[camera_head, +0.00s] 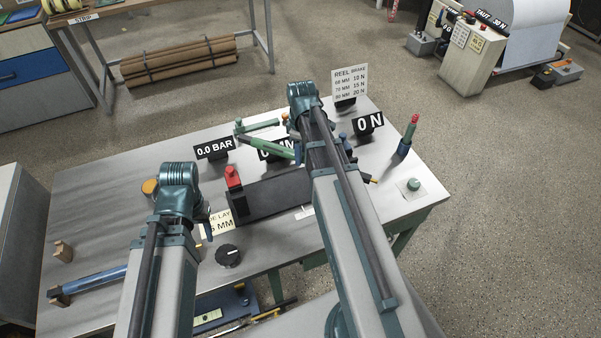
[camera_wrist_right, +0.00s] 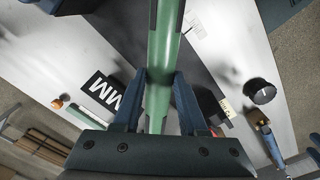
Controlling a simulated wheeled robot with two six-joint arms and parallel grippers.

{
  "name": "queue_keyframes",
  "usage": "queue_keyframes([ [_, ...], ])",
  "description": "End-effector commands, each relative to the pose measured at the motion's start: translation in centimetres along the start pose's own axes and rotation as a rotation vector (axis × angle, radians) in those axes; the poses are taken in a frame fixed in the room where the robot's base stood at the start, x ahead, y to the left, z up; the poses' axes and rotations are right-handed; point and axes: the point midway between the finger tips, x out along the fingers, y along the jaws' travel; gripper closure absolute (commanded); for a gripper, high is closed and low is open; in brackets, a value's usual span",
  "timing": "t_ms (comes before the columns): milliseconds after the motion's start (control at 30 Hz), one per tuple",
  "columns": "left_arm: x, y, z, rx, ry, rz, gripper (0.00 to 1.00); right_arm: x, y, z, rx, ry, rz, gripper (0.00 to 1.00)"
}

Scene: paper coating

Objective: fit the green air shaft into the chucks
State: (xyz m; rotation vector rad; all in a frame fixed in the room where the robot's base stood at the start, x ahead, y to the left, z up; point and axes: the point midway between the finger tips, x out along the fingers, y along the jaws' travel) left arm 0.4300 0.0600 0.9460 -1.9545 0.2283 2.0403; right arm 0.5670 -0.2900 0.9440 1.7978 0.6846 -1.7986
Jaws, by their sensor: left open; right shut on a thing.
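The green air shaft (camera_head: 279,147) is held over the back middle of the bench, tilted, with a dark end at its left. My right gripper (camera_head: 298,150) is shut on it; in the right wrist view the green shaft (camera_wrist_right: 163,60) runs between both fingers (camera_wrist_right: 157,105). My left gripper (camera_head: 205,222) is open, low over the bench's left-middle part and partly hidden by its own wrist. A green bar (camera_head: 261,125) lies behind the shaft. Small blue posts (camera_head: 343,137) stand right of my right arm. I cannot tell which parts are the chucks.
A dark slab (camera_head: 270,200) with a red block (camera_head: 233,178) stands mid-bench. A black knob (camera_head: 228,256) is nearer the front. Signs (camera_head: 214,148) line the back. A blue shaft (camera_head: 95,281) rests on wooden cradles at left. A red-tipped post (camera_head: 409,135) stands at right.

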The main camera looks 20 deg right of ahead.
Motion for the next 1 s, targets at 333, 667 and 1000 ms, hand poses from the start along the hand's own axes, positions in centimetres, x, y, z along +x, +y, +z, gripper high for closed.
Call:
queue_keyframes([
  [333, 3.0, 0.3, -0.2, 0.000, 0.000, 0.000, 0.50, 3.0, 0.0, 0.0, -0.001, 0.000, 0.000, 1.00],
  [667, 5.5, 0.5, -0.3, 0.000, 0.000, 0.000, 0.50, 5.6, 0.0, 0.0, -0.001, 0.000, 0.000, 1.00],
  [1000, 6.7, 0.6, -0.4, 0.000, 0.000, 0.000, 0.50, 6.7, 0.0, 0.0, -0.001, 0.000, 0.000, 1.00],
])
